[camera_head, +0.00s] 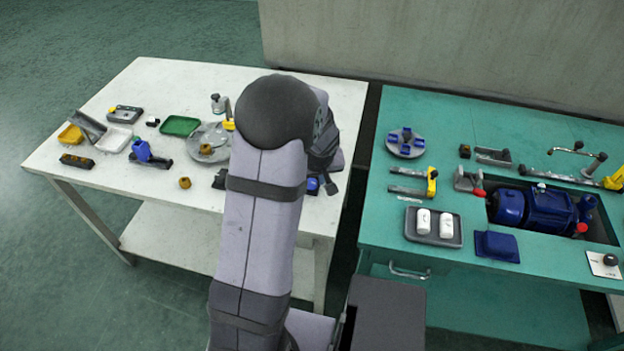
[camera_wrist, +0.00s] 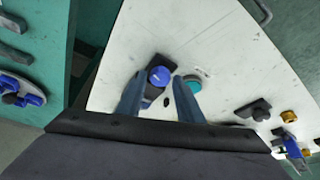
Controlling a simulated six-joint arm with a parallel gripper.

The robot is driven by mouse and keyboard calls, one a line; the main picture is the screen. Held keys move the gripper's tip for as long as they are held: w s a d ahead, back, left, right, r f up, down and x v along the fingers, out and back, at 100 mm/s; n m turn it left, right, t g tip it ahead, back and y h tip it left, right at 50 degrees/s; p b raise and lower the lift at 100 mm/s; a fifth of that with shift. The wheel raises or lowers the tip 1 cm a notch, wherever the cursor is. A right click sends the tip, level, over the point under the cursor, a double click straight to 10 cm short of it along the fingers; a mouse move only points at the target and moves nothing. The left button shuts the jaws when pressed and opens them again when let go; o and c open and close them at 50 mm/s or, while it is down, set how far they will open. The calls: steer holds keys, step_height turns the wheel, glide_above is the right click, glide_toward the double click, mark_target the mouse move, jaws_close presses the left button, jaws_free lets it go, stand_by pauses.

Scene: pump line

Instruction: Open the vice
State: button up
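In the wrist view, my gripper (camera_wrist: 158,88) points down at the white table with its two fingers apart. A dark block with a round blue top (camera_wrist: 159,75) shows between and just beyond the fingertips; I cannot tell whether they touch it. It may be the vice, but its jaws cannot be made out. In the head view, a small blue part (camera_head: 313,186) shows beside my arm, which hides most of that spot and my fingertips. Another blue piece on a dark base (camera_head: 142,150) stands farther left on the table.
A teal round piece (camera_wrist: 192,83) lies close to the right finger. The white table (camera_head: 120,175) also holds a green tray (camera_head: 180,126), a grey round plate (camera_head: 203,134) and a brass part (camera_head: 185,183). The teal bench (camera_head: 380,225) with a blue pump (camera_head: 545,208) stands right, across a gap.

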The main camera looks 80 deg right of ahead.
steer(key=shift+w+d+f, duration=0.1)
steer(key=shift+d+f, duration=0.05)
steer(key=shift+f, duration=0.25)
steer(key=c, duration=0.7)
steer(key=shift+c, duration=0.2)
